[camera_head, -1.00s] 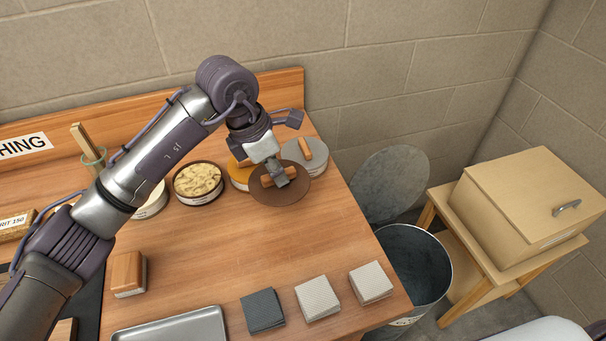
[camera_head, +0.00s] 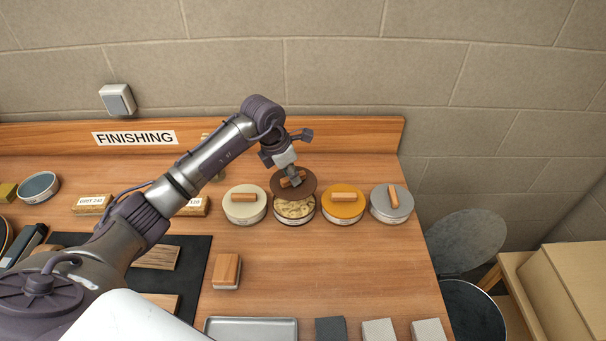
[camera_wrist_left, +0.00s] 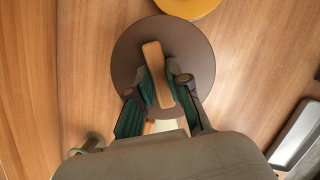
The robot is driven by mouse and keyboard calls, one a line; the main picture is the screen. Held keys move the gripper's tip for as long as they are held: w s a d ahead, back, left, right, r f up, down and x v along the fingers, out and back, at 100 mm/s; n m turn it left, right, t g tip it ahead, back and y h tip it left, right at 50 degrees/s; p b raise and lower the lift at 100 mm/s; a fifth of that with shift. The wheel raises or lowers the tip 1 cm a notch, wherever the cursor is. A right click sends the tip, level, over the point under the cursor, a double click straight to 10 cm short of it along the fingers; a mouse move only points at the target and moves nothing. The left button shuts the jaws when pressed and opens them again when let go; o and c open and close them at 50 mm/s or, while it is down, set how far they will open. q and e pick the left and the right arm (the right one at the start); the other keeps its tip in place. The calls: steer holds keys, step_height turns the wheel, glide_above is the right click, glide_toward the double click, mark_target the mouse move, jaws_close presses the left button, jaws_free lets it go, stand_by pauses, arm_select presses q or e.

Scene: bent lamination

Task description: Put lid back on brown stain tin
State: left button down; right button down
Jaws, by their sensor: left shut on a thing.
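A round brown lid (camera_head: 307,184) with a wooden bar handle is held by my left gripper (camera_head: 292,180), which is shut on the handle. In the left wrist view the brown lid (camera_wrist_left: 190,42) fills the space beyond my fingers (camera_wrist_left: 164,92), and the wooden handle (camera_wrist_left: 158,75) sits between them. The open tin (camera_head: 295,210) with mottled yellowish-brown contents stands just in front of and below the lid in the head view. The lid appears raised and covers the tin's far part; the exact gap cannot be told. My right gripper is not in view.
A cream-lidded tin (camera_head: 245,204) stands left of the open tin; a yellow-lidded tin (camera_head: 343,205) and a grey-lidded tin (camera_head: 391,204) stand to its right. A wood-topped block (camera_head: 227,271) and metal tray (camera_head: 251,329) lie nearer. A bin (camera_head: 470,310) stands beyond the table's right edge.

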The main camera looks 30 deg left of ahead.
arm_select(q)
steer(key=shift+f+b, duration=0.35)
steer(key=shift+f, duration=0.45)
step_height(320, 180, down, 3)
steer(key=shift+f+b, duration=0.2)
steer(key=shift+b, duration=0.95)
steer(key=shift+f+b, duration=0.4)
steer(key=shift+f, duration=0.05)
steer(key=shift+f+b, duration=0.2)
steer(key=shift+b, duration=0.45)
stand_by(0.4)
stand_by(0.4)
